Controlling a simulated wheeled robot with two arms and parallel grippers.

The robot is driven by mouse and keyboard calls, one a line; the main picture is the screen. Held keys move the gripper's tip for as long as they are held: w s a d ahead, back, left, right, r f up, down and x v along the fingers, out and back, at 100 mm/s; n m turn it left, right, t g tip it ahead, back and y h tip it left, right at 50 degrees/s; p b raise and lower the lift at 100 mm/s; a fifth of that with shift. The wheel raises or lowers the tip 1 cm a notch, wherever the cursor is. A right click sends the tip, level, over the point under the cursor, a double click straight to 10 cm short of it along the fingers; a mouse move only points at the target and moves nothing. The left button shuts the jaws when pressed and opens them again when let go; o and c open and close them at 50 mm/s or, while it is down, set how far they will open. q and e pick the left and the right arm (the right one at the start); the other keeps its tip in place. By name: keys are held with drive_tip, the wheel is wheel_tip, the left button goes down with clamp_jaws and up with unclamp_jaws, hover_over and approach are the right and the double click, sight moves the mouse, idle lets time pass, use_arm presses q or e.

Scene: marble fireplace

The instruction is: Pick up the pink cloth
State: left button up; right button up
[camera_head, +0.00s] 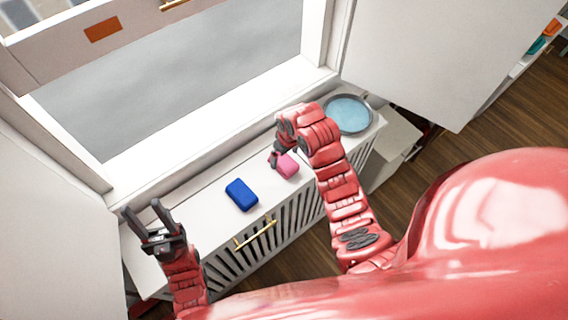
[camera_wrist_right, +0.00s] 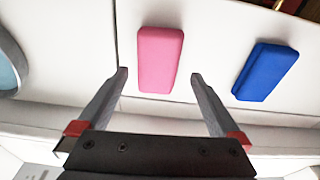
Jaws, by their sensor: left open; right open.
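The pink cloth (camera_head: 288,167) looks like a small folded block. It lies on the white cabinet top, partly hidden by my right gripper (camera_head: 274,158). In the right wrist view the pink cloth (camera_wrist_right: 160,60) lies just beyond the fingertips, roughly between their lines. My right gripper (camera_wrist_right: 159,75) is open with nothing between its fingers. My left gripper (camera_head: 141,212) is open and empty above the left end of the cabinet, well away from the cloth.
A blue block (camera_head: 241,195) lies left of the pink cloth and also shows in the right wrist view (camera_wrist_right: 265,71). A round grey-rimmed dish (camera_head: 348,114) with a light blue inside stands at the cabinet's right end. A window (camera_head: 190,70) rises behind the white cabinet top (camera_head: 205,200).

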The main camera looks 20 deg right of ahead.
sight(284, 160)
drive_tip(key=f+p, duration=0.2)
drive_tip(key=f, duration=0.1)
drive_tip(key=shift+w+f, duration=0.3)
drive_tip(key=shift+w, duration=0.1)
drive_tip(key=shift+w+f, duration=0.1)
drive_tip(key=shift+f, duration=0.35)
drive_tip(key=c, duration=1.2)
drive_tip(key=shift+r, duration=0.15)
